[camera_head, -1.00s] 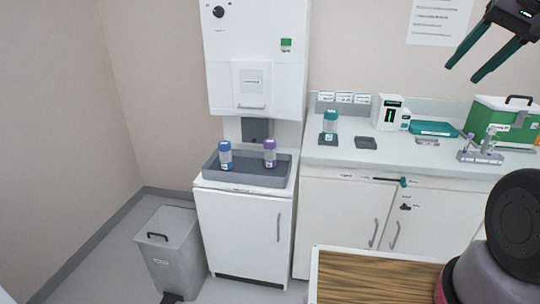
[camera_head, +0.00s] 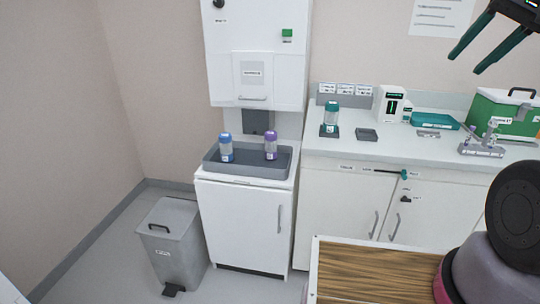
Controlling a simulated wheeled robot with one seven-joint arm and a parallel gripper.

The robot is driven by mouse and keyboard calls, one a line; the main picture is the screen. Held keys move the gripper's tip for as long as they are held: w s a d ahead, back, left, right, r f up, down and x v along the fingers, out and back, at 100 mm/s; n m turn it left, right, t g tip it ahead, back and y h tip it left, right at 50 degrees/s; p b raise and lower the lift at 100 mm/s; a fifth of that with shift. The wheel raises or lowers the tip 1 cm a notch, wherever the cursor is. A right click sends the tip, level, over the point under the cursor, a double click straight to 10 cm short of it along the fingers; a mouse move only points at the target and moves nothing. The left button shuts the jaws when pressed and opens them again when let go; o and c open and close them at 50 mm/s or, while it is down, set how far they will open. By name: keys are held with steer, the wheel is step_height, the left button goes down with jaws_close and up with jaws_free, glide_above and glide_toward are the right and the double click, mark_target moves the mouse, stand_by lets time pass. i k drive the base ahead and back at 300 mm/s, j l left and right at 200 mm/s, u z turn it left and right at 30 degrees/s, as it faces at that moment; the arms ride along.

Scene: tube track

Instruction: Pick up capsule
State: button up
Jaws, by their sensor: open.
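A capsule with a blue cap (camera_head: 226,147) stands upright in the grey tray (camera_head: 212,168) on the white cabinet. A capsule with a purple cap (camera_head: 271,146) stands upright to its right in the same tray. A third capsule with a teal cap (camera_head: 331,115) stands on a dark base on the counter. My gripper (camera_head: 474,64) is at the upper right, high above the counter. Its dark green fingers are apart with nothing between them. It is well away from all three capsules.
A white wall unit (camera_head: 258,55) hangs over the tray. The counter (camera_head: 430,147) holds a green case (camera_head: 502,113), a teal tray (camera_head: 434,122) and a small grey tray (camera_head: 367,134). A grey bin (camera_head: 172,235) stands on the floor at left. A wood-topped surface (camera_head: 370,272) is in front.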

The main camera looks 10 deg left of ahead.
mark_target(269, 156)
steer(key=i+j+u, duration=0.35)
steer(key=i+u, duration=0.75)
steer(key=i, duration=0.1)
